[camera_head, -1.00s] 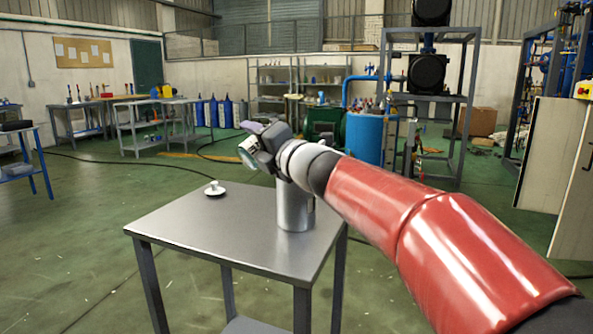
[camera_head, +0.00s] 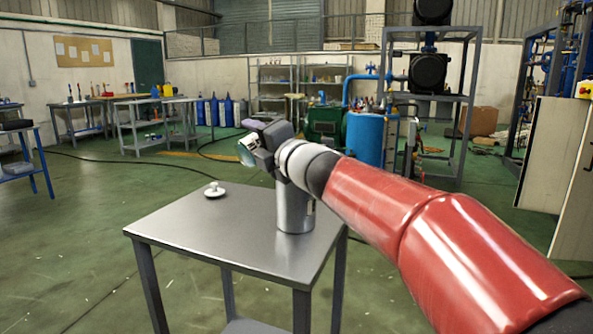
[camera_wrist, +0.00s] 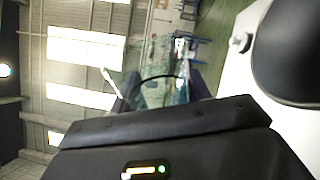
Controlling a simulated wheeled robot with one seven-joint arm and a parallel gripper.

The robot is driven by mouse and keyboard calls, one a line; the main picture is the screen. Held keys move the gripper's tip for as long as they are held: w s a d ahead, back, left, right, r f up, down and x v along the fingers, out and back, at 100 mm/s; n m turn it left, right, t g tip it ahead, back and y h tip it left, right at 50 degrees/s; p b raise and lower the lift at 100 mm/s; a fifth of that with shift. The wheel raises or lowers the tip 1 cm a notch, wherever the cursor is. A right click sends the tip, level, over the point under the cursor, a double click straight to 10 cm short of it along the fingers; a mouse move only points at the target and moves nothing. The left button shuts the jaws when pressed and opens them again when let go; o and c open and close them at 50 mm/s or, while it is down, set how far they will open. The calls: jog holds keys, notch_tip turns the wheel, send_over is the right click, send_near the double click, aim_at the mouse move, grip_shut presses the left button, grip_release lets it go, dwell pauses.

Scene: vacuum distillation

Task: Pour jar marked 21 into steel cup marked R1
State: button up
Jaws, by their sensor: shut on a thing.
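A steel cup (camera_head: 294,210) stands upright on the metal table, its top partly hidden behind my wrist. My gripper (camera_head: 250,142) is above the table, up and left of the cup in the head view. It is shut on a clear glass jar (camera_head: 245,153), seen small and partly covered by the gripper. In the wrist view the jar (camera_wrist: 163,88) shows between the dark fingers, see-through and blurred. I cannot read a mark on the jar or the cup, nor tell what the jar holds.
The metal table (camera_head: 185,232) has a small pale lid with a knob (camera_head: 214,190) on its left part. The lid also shows in the wrist view (camera_wrist: 240,42). The rest of the tabletop is clear. A blue drum (camera_head: 365,138) and racks stand farther back.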

jog(key=shift+r, duration=0.15)
jog(key=shift+w+d+r+m+p, duration=0.2)
jog(key=shift+w+d+m+p, duration=0.1)
jog(key=shift+m+p, duration=0.35)
jog(key=shift+w+d+r+m+p, duration=0.15)
jog(key=shift+d+r+m+p, duration=0.1)
jog(key=shift+m+p, duration=0.35)
dwell(0.4)
jog(key=shift+w+d+f+m+t+h, duration=0.15)
jog(key=shift+f+m+t+h, duration=0.25)
jog(key=shift+m, duration=0.55)
dwell(0.8)
jog(key=shift+r+m, duration=0.1)
jog(key=shift+m, duration=0.2)
